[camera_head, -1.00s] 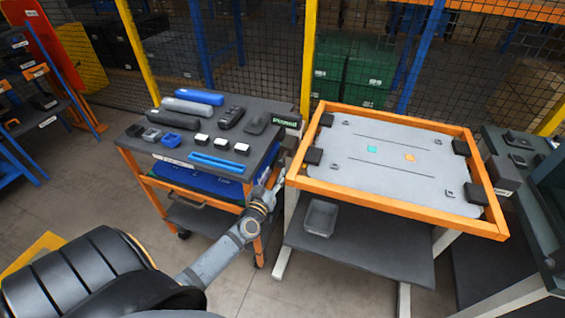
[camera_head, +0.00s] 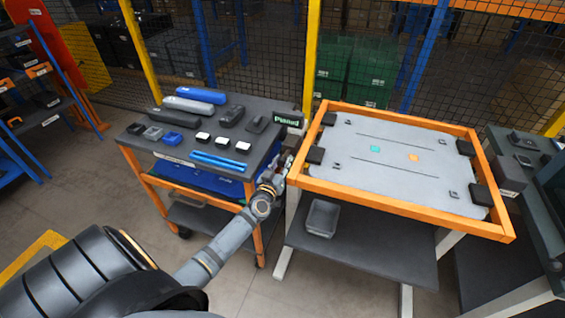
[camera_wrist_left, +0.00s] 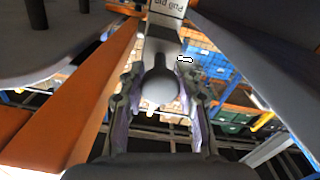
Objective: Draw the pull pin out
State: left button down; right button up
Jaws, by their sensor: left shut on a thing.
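The pull pin shows in the left wrist view as a pale grey rounded knob (camera_wrist_left: 159,86) below a light block (camera_wrist_left: 163,30) with an upside-down "Pull pin" label. My left gripper (camera_wrist_left: 160,100) has its fingers on both sides of the knob and is shut on it. In the head view my left gripper (camera_head: 283,170) is at the gap between the tool cart and the orange-framed table, by the table's near left corner. The pin is too small to make out there. A small dark display (camera_head: 287,119) reading "Pinned" stands above the gap. My right gripper is not in view.
The tool cart (camera_head: 142,172) with several parts on top is left of my gripper. The orange-framed table (camera_head: 400,203) is close on its right, with a grey bin (camera_head: 322,217) on its lower shelf. A mesh fence stands behind. Floor between me and the furniture is clear.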

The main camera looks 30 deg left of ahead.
pick_arm(q)
jog(key=shift+s, duration=0.1)
jog(key=shift+p+v, duration=0.7)
jog(key=shift+v, duration=0.45)
jog(key=shift+s+d, duration=0.1)
jog(key=shift+s, duration=0.25)
jog(key=shift+f, duration=0.25)
